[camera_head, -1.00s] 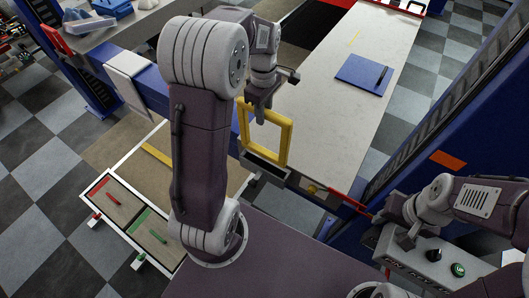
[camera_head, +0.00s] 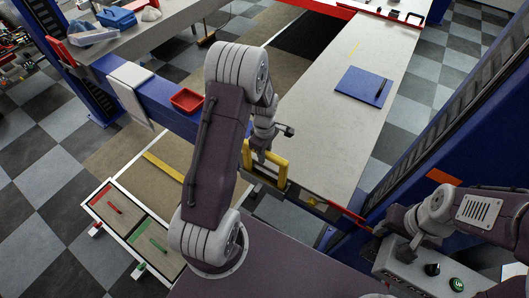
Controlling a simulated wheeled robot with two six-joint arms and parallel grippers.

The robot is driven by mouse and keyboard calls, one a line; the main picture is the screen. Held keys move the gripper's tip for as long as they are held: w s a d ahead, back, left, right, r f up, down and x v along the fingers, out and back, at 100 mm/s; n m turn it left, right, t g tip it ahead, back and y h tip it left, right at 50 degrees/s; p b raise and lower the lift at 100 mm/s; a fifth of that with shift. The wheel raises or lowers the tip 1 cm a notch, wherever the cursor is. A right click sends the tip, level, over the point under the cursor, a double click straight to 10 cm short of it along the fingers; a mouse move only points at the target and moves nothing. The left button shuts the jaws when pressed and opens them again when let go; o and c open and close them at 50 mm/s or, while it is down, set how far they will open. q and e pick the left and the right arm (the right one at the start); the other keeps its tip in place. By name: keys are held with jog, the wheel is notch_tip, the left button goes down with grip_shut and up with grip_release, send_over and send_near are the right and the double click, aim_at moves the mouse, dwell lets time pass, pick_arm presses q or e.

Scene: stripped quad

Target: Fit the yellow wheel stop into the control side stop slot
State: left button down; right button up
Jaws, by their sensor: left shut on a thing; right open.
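My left gripper (camera_head: 262,152) is shut on the yellow wheel stop (camera_head: 282,166), a yellow frame, holding it near its top bar. The stop stands roughly upright at the grey stop slot (camera_head: 311,200) on the near end of the pale runway. Its lower part is out of sight at the slot; I cannot tell how deep it sits. My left arm hides part of this area. My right gripper (camera_head: 403,251) is open above the grey control box (camera_head: 395,268), clear of the stop.
The control box has a black knob (camera_head: 432,269) and a green UP button (camera_head: 457,284). A red tray (camera_head: 187,99) sits on the blue beam at left. A blue mat (camera_head: 353,88) lies on the runway. A blue post (camera_head: 475,120) rises at right. Red and green compartments lie at lower left.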

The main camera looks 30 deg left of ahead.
pick_arm(q)
jog(key=c, duration=1.2)
grip_release()
jog(key=shift+f, duration=0.1)
jog(key=shift+o, duration=0.2)
